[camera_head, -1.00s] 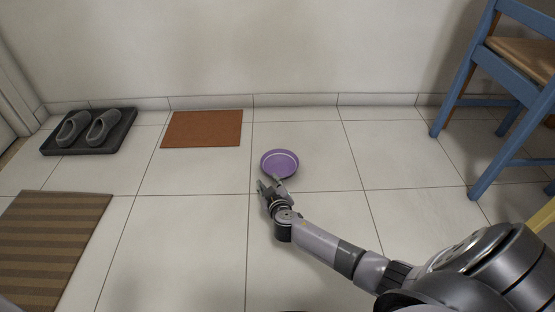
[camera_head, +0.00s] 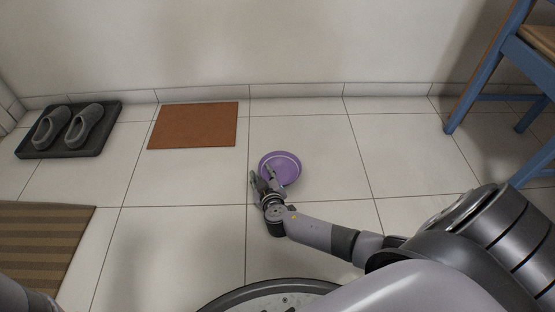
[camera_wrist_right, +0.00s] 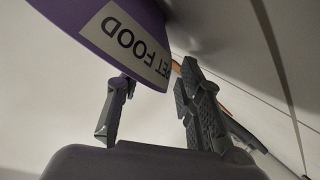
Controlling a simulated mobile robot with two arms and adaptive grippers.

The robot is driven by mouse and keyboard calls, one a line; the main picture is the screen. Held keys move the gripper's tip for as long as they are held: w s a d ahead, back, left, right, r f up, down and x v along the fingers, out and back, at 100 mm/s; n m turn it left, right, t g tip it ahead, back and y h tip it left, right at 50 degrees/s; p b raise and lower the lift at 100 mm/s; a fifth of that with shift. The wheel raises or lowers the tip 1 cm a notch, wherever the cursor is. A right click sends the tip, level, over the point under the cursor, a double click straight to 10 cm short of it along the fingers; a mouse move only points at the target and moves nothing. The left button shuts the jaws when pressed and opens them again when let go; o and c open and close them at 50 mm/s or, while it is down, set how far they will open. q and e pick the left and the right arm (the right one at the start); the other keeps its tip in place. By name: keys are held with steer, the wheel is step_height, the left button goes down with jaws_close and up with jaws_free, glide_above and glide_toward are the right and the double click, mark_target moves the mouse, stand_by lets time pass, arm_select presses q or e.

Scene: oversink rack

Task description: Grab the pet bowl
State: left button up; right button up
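The purple pet bowl (camera_head: 286,164) sits on the tiled floor in the middle of the head view. My right gripper (camera_head: 262,174) is at the bowl's near left side, with one finger over the bowl and the other just outside it. In the right wrist view the bowl (camera_wrist_right: 88,22) fills the top left, with a "PET FOOD" label on its side. There the gripper's two fingers (camera_wrist_right: 158,100) stand apart, with the bowl's edge near their tips. I cannot tell whether they touch it. My left gripper is out of view.
An orange-brown mat (camera_head: 194,125) lies by the wall. A dark tray (camera_head: 99,139) with grey slippers stands at the left, above a striped mat (camera_head: 45,245). A blue chair (camera_head: 487,68) is at the right. The floor around the bowl is clear.

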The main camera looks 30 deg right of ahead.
steer(key=shift+w+f, duration=0.1)
jaws_close()
stand_by(0.4)
